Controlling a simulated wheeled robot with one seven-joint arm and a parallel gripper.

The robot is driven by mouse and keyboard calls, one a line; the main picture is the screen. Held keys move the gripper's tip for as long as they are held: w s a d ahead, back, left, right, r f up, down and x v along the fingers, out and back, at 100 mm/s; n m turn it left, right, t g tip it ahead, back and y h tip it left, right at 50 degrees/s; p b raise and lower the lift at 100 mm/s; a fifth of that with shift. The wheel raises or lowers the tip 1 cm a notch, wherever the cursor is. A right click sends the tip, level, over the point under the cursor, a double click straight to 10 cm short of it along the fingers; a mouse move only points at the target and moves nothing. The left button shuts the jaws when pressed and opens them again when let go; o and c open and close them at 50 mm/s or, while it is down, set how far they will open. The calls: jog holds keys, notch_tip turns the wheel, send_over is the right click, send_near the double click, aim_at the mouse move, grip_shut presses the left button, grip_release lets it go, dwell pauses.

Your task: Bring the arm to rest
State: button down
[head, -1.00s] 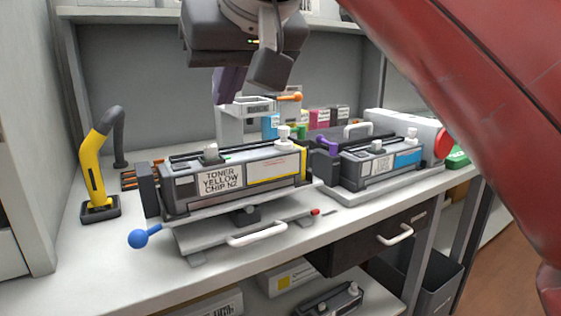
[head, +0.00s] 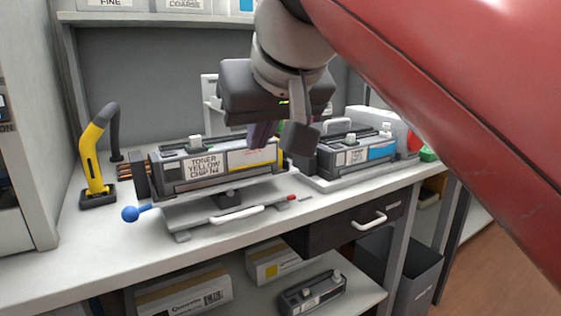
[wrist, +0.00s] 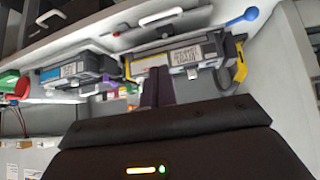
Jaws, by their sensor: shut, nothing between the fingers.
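My gripper (head: 280,138) hangs from the wrist above the bench, in front of the right end of the yellow toner cartridge and the left end of the blue-labelled one. It is shut and empty. Its dark purple fingers also show in the wrist view (wrist: 157,88). The cartridge labelled "TONER YELLOW" (head: 205,166) sits on a grey stand with a blue-knobbed lever (head: 130,213). A second cartridge with a blue label (head: 381,151) sits on a tray to the right. The gripper hides part of the gap between them.
A yellow-handled tool (head: 95,155) stands in a holder at the left. A drawer with a white handle (head: 368,221) is under the bench top. Boxes (head: 180,298) and another cartridge (head: 313,294) lie on the lower shelf. A grey bin (head: 415,265) stands at the right.

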jog(key=s+d+f+m+h, duration=0.1)
jog(key=s+d+f, duration=0.2)
jog(key=d+f, duration=0.3)
jog(key=s+d+f+m+g+h, duration=0.1)
jog(key=d+f, duration=0.5)
jog(key=f, duration=1)
jog(key=s+d+f+m+g+h, duration=0.1)
jog(key=s+d+f+m, duration=0.2)
jog(key=f, duration=0.8)
jog(key=s+d, duration=0.2)
jog(key=d, duration=0.1)
jog(key=shift+s, duration=0.2)
jog(key=shift+a, duration=0.1)
